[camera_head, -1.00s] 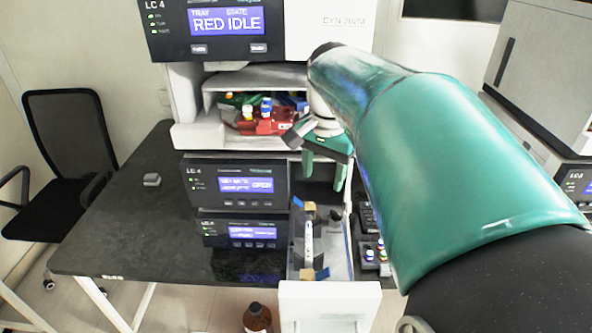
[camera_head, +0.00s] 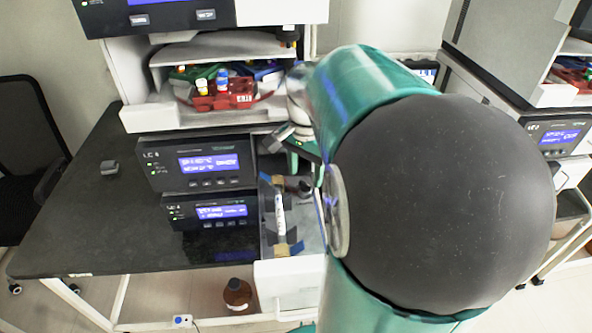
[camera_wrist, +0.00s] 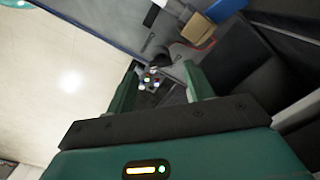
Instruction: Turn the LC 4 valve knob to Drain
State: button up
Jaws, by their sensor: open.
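The LC 4 stack has a labelled front module (camera_head: 155,170) with a lit screen, and another screened module (camera_head: 180,212) below it. Beside them an open white drawer (camera_head: 288,285) holds a pale column (camera_head: 279,212) in tan-and-dark clips. A small dark rounded part near the drawer's back may be the valve knob; I cannot tell, and no Drain mark is readable. My green gripper (camera_head: 303,165) is above the drawer's back end, partly hidden by my arm. In the wrist view my gripper (camera_wrist: 160,80) is open, with nothing held between its fingers.
A red tray (camera_head: 225,101) with bottles sits on the shelf above. A brown bottle (camera_head: 237,294) stands below. Another instrument stack (camera_head: 550,140) is at the right.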

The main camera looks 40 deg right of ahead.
aim_at(305, 186)
jog(key=shift+f, duration=1.35)
jog(key=c, duration=1)
